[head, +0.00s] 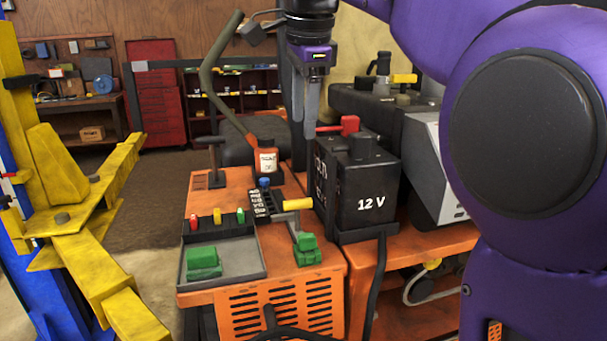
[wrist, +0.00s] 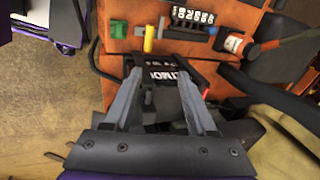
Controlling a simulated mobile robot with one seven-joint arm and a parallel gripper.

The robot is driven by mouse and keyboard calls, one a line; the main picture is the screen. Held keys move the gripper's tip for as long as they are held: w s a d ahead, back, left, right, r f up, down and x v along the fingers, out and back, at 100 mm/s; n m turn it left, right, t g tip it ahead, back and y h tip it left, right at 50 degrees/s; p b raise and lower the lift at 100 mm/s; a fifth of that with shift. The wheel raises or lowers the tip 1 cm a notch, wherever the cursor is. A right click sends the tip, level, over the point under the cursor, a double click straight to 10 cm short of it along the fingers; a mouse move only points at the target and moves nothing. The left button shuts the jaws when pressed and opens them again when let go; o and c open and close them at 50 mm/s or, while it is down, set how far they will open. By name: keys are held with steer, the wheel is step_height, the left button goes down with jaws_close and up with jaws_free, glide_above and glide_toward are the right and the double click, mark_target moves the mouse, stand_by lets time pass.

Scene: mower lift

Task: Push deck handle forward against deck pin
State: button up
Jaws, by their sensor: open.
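A yellow-gripped lever (head: 297,204), which looks like the deck handle, sticks out to the right beside a black numbered strip (head: 262,204) on the orange mower body. A blue knob (head: 265,183), perhaps the deck pin, stands at the strip's far end. In the wrist view, the yellow grip (wrist: 149,40), the strip (wrist: 193,16) and the blue knob (wrist: 213,30) show beyond the fingertips. I cannot tell whether lever and knob touch. My gripper (head: 308,125) is open and empty, pointing down by the black 12 V battery, above and behind the yellow grip; it also shows in the wrist view (wrist: 160,78).
The battery (head: 362,195) stands right of the yellow grip. A tall olive lever (head: 213,80) rises behind the strip. A black tray (head: 225,270) with a green block and a green clip (head: 306,248) are at the front. A yellow lift arm (head: 85,235) stands left.

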mark_target(298, 201)
steer(key=shift+m+g, duration=0.4)
steer(key=shift+g, duration=0.2)
steer(key=f+b, duration=0.1)
steer(key=f, duration=0.5)
steer(key=w+f+b, duration=0.1)
steer(key=f+b, duration=0.1)
steer(key=f, duration=0.4)
steer(key=w+a+f+b, duration=0.1)
steer(key=f+b, duration=0.1)
steer(key=f, duration=0.4)
steer(key=shift+w+f, duration=0.2)
steer(key=shift+a, duration=0.1)
jaws_close()
